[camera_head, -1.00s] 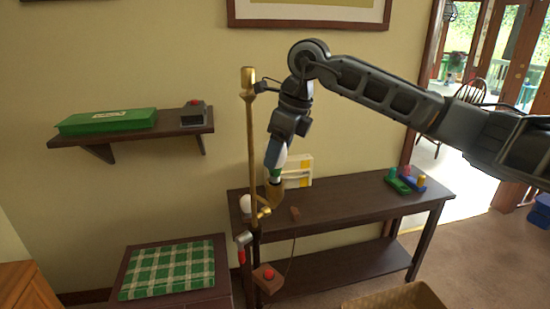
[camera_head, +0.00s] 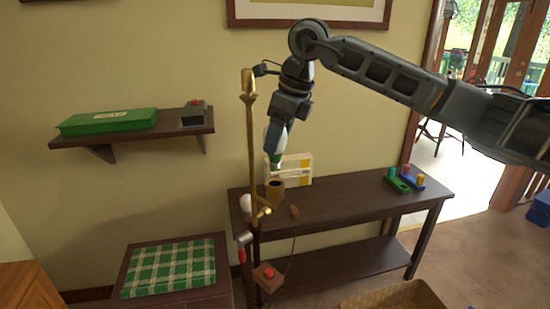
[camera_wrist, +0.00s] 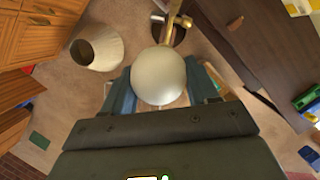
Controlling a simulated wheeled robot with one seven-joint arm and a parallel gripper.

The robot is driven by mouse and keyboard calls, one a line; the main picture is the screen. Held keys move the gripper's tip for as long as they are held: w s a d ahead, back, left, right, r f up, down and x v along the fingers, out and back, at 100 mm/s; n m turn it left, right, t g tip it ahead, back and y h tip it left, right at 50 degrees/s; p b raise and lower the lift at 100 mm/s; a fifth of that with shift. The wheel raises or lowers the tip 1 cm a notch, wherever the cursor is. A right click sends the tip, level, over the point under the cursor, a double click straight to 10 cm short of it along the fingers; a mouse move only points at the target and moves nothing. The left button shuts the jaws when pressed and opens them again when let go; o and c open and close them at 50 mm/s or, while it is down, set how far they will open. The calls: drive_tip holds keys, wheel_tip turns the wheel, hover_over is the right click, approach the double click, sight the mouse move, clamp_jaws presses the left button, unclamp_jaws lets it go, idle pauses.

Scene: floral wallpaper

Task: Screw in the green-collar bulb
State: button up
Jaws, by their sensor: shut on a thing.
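My gripper (camera_head: 276,146) is shut on the green-collar bulb (camera_head: 275,159), globe up and collar down. The bulb hangs slightly tilted above the brass socket cup (camera_head: 276,190), with a gap between them. The cup's dark opening faces up, on a side arm of the brass lamp stand (camera_head: 249,150). In the wrist view the bulb's white globe (camera_wrist: 158,76) sits between the blue fingers (camera_wrist: 160,92) and hides its collar and the socket.
A second white bulb (camera_head: 246,202) is beside the stand on the dark table (camera_head: 335,205). A red-button box (camera_head: 268,277) hangs low by the stand. A cream box (camera_head: 297,168) and colored blocks (camera_head: 403,181) stand on the table. A lampshade (camera_wrist: 97,47) is on the floor.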

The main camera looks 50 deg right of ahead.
sight(277, 161)
drive_tip(key=shift+r, duration=0.65)
drive_tip(key=shift+n, duration=0.7)
drive_tip(key=shift+f+b, duration=1.95)
drive_tip(key=shift+f, duration=0.1)
drive_tip(key=shift+b, duration=1.1)
drive_tip(key=shift+f+b, duration=1.25)
drive_tip(key=shift+f, duration=0.15)
drive_tip(key=o, duration=1.2)
drive_tip(key=shift+o, duration=0.2)
drive_tip(key=shift+r, duration=0.1)
drive_tip(key=v, duration=0.7)
drive_tip(key=shift+d+r, duration=0.2)
drive_tip(key=shift+r, duration=0.15)
